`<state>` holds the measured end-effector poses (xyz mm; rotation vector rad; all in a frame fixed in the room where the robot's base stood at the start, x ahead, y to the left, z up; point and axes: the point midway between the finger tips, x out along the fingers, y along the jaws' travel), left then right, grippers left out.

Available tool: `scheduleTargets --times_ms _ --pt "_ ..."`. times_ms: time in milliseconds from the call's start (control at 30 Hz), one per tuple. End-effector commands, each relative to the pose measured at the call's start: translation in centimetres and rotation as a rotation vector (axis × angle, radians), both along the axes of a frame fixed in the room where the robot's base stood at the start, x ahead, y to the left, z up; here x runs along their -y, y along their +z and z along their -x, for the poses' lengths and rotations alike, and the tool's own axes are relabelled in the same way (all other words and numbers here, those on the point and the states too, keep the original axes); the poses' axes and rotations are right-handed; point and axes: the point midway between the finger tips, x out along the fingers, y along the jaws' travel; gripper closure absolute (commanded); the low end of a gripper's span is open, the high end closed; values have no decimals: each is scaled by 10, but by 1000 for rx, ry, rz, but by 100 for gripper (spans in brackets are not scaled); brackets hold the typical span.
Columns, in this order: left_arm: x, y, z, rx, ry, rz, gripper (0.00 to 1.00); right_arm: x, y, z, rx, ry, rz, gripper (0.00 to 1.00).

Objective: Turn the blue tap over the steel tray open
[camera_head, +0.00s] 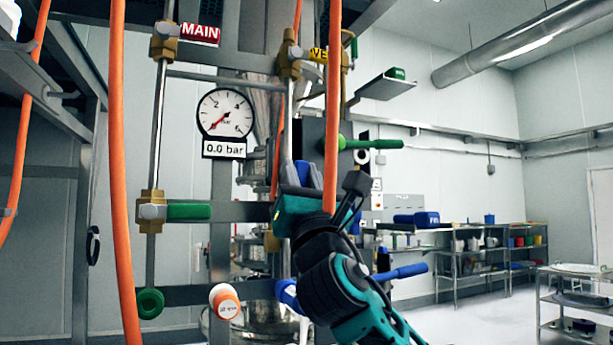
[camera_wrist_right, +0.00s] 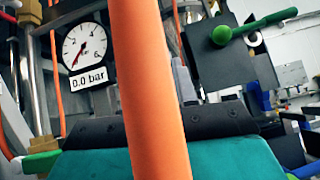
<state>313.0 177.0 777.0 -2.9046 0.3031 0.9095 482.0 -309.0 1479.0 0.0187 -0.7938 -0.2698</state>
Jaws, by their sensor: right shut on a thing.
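A blue lever handle (camera_head: 400,272) sticks out to the right from behind my right arm in the head view. Its hub is hidden by the arm. A second blue part (camera_head: 287,292) shows at the arm's left side; I cannot tell whether it belongs to the same tap. My right gripper (camera_head: 303,175) points up and away in front of the pipe frame. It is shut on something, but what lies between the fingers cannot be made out. Its grey fingers show in the right wrist view (camera_wrist_right: 184,82). The steel tray cannot be picked out clearly. My left gripper is not in view.
An orange hose (camera_head: 332,100) crosses in front of my right gripper and cuts through the wrist view (camera_wrist_right: 150,90). A green lever (camera_head: 372,144), a gauge (camera_head: 224,113) reading 0.0 bar and a green-handled valve (camera_head: 188,212) are close by. Open floor lies right.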

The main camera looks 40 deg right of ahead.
Motion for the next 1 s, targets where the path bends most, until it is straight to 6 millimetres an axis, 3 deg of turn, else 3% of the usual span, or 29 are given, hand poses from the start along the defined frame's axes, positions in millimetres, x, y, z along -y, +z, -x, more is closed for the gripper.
scheduleTargets --times_ms 300,833,867,1000 --pt "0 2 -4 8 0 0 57 -7 -2 -2 -29 2 114 100" --pt "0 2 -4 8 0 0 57 -9 -2 -2 -35 3 133 100" --pt "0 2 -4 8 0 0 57 -9 -2 -2 -34 2 134 69" --pt "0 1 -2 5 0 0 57 -8 -1 -2 -34 2 132 56"
